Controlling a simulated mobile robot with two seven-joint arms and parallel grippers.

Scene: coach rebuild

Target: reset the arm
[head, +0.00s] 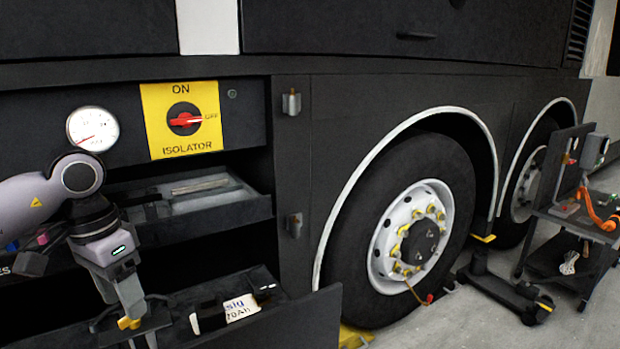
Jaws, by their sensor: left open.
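My left arm comes in from the left, with its elbow and wrist in front of the open bay in the dark coach side. My left gripper (130,335) points down at the bottom left, over the open lower drawer (310,322). It is open, and I see nothing held in it. Its fingertips are partly lost against the dark drawer. My right gripper is out of view.
A yellow isolator panel (158,138) has a red knob (186,119) pointing toward OFF. A gauge (92,129) is beside it. An upper tray (215,208) juts out above the drawer. A wheel (350,200) and a tool cart (572,225) stand right.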

